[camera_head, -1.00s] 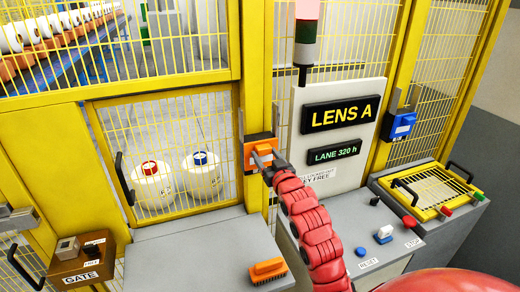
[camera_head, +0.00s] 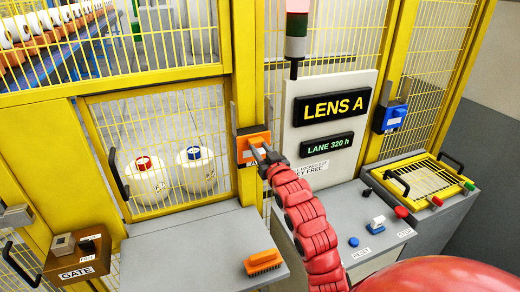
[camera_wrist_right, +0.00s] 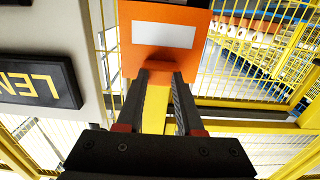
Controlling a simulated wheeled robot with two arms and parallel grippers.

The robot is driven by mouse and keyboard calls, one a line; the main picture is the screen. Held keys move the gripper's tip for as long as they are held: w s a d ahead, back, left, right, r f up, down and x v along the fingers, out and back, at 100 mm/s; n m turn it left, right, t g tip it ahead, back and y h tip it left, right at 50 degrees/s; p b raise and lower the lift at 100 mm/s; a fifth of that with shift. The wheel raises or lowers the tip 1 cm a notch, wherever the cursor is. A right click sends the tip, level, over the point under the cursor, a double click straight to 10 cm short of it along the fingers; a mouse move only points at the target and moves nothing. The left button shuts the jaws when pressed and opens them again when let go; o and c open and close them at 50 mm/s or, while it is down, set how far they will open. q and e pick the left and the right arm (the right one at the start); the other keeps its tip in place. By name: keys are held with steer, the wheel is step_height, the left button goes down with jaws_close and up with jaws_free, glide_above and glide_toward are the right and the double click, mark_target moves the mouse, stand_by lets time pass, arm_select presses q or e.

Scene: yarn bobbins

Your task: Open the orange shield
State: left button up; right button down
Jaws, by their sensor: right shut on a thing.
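The orange shield (camera_head: 252,145) is a small orange cover on a box on the yellow post, left of the LENS A sign. In the right wrist view the shield (camera_wrist_right: 165,28) shows as an orange plate with a pale blank label and a lip along its lower edge. My right gripper (camera_head: 259,152) reaches it from the lower right. In the wrist view the tips of the right gripper (camera_wrist_right: 160,76) are at the lip, shut on it. The cover looks down over the box, and what lies behind it is hidden. My left gripper is not in view.
A grey ledge (camera_head: 190,245) with an orange brush (camera_head: 263,262) lies below. A LENS A sign (camera_head: 331,107) stands right of the shield, above a panel with buttons. A blue box (camera_head: 394,117) hangs on the right post. Two bobbins stand behind the mesh door (camera_head: 160,108).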

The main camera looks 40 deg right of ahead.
stand_by(0.8)
step_height(320, 180, up, 10)
steer(key=b, duration=0.2)
steer(key=shift+f, duration=0.25)
steer(key=c, duration=0.5)
jaws_free()
steer(key=shift+c, duration=0.2)
